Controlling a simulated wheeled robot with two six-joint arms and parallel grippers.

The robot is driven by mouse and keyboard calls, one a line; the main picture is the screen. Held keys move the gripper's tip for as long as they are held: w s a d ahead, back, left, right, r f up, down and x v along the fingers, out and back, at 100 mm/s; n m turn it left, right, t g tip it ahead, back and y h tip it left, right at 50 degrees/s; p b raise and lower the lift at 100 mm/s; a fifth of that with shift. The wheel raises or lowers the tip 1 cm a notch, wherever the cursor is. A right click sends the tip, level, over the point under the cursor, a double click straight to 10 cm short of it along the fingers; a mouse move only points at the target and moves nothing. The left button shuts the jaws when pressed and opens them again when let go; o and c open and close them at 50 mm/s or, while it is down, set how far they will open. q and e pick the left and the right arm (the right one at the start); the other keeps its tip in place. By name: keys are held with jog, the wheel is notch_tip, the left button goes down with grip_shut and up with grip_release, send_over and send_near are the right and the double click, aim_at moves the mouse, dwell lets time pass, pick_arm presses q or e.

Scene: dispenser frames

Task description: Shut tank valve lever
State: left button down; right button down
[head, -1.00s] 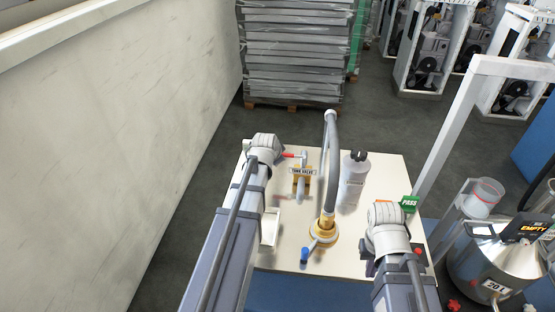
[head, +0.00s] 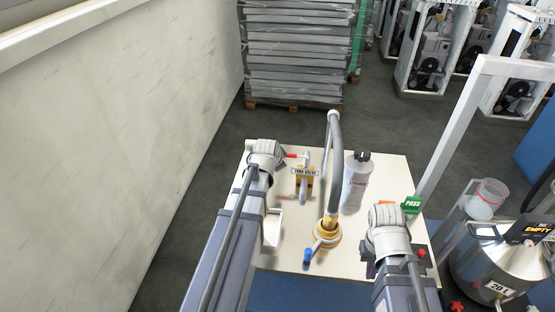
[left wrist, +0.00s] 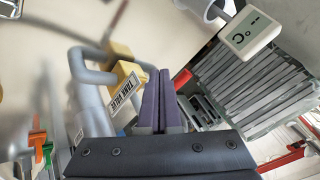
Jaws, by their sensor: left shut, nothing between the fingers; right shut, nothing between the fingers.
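The tank valve (head: 305,172), a grey pipe piece with a yellow body and a "TANK VALVE" label, stands on the table (head: 285,190). Its red lever (head: 291,155) points left in the head view, towards my left wrist. In the left wrist view, the valve's label (left wrist: 125,89) and grey pipe lie just left of my left gripper (left wrist: 160,90). The left fingers are shut and empty; I cannot tell whether they touch the lever. My right gripper (head: 386,235) is shut and empty over the table's right side, its fingertips mostly hidden.
A grey hose (head: 336,155) rises from a brass fitting with a blue handle (head: 308,256). A labelled bottle (head: 356,182) stands right of it. A green PASS sign (head: 411,205) is beyond my right wrist. A steel tank (head: 480,265) marked 20 L stands at right.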

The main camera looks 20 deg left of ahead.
pick_arm(q)
jog(key=s+a+r+p, duration=0.1)
jog(key=s+r+p, duration=0.6)
jog(key=shift+s+a+r+p, duration=0.25)
jog(key=shift+s+a+p, duration=0.05)
jog(key=shift+s+a, duration=0.1)
jog(key=s+d+f+g+h, duration=0.1)
jog(key=s+d+f+g, duration=0.15)
jog(key=d, duration=0.55)
jog(key=s+d+f+g+h, duration=0.1)
jog(key=s+d+f, duration=0.15)
jog(key=d, duration=0.55)
jog(key=s+d+f+n+g+y+b, duration=0.1)
jog(key=s+d+g, duration=0.3)
jog(key=s+d, duration=0.7)
jog(key=shift+s+d+f+n+g+y, duration=0.15)
jog(key=shift+s+f+n+g+y, duration=0.2)
jog(key=shift+n, duration=0.35)
